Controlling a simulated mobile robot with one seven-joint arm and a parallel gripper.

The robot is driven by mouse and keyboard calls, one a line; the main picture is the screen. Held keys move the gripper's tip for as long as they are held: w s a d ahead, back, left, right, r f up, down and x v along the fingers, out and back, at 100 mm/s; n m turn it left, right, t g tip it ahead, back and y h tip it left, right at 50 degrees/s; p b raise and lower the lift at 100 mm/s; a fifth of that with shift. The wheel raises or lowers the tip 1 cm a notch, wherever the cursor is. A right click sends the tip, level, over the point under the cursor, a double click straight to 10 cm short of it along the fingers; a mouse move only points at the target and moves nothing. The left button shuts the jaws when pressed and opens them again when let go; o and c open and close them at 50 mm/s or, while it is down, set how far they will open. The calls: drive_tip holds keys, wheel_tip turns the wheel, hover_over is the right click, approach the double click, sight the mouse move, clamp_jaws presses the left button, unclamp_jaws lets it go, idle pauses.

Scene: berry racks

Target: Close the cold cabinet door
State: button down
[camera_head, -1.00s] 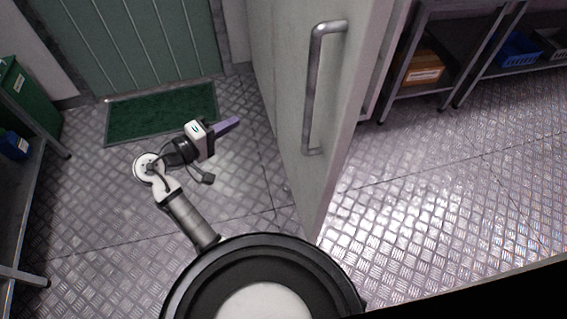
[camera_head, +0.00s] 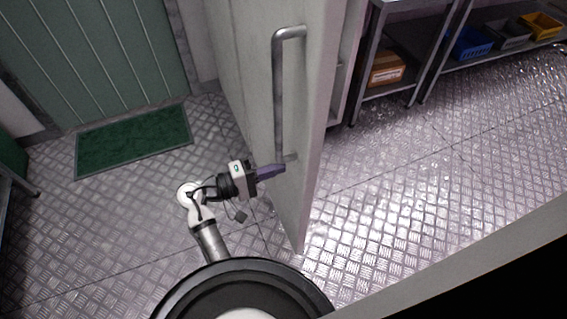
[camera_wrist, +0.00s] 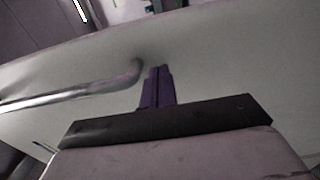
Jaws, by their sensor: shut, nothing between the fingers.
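The cold cabinet door (camera_head: 255,75) stands open, seen steeply from above in the head view, with its pale outer face to the left and its edge to the right. A grey metal bar handle (camera_head: 280,95) runs along its outer face. My gripper (camera_head: 283,169) is shut and empty, its purple fingers pointing right at the door beside the lower end of the handle. In the wrist view the shut fingers (camera_wrist: 157,75) are just right of the handle's bent end (camera_wrist: 135,70), in front of the pale door face (camera_wrist: 220,60). I cannot tell whether they touch the door.
Shelves (camera_head: 420,45) with a cardboard box (camera_head: 387,68) and blue (camera_head: 473,44) and yellow (camera_head: 541,26) crates stand at the right. A green mat (camera_head: 135,140) lies before a green door (camera_head: 95,55) at the left. The metal floor (camera_head: 440,160) between is clear.

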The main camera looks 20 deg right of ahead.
drive_tip(key=shift+d, duration=1.3)
